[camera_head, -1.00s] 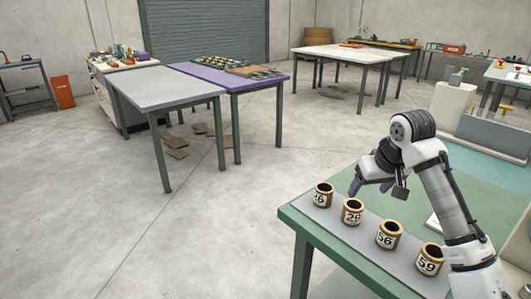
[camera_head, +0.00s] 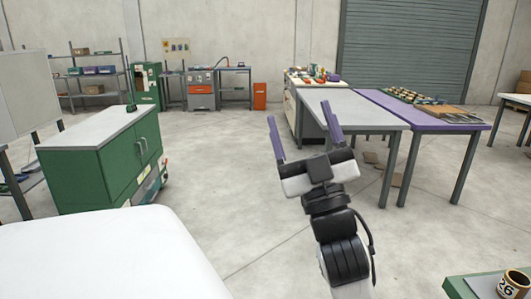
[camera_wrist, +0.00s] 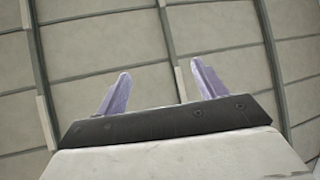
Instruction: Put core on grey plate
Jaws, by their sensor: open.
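One core (camera_head: 513,284), a dark cylinder with a tan rim and a white label reading 26, shows at the bottom right corner of the head view. My gripper (camera_head: 298,112) is raised in the middle of the head view, well left of the core. Its two purple fingers are spread apart with nothing between them. In the wrist view the fingers (camera_wrist: 160,70) are also apart and empty, facing the ceiling or a wall.
A grey-topped table (camera_head: 352,108) and a purple table (camera_head: 425,112) stand beyond the gripper. A green cabinet (camera_head: 100,165) is at the left, with a white surface (camera_head: 110,255) in front of it. Open floor (camera_head: 235,190) lies between.

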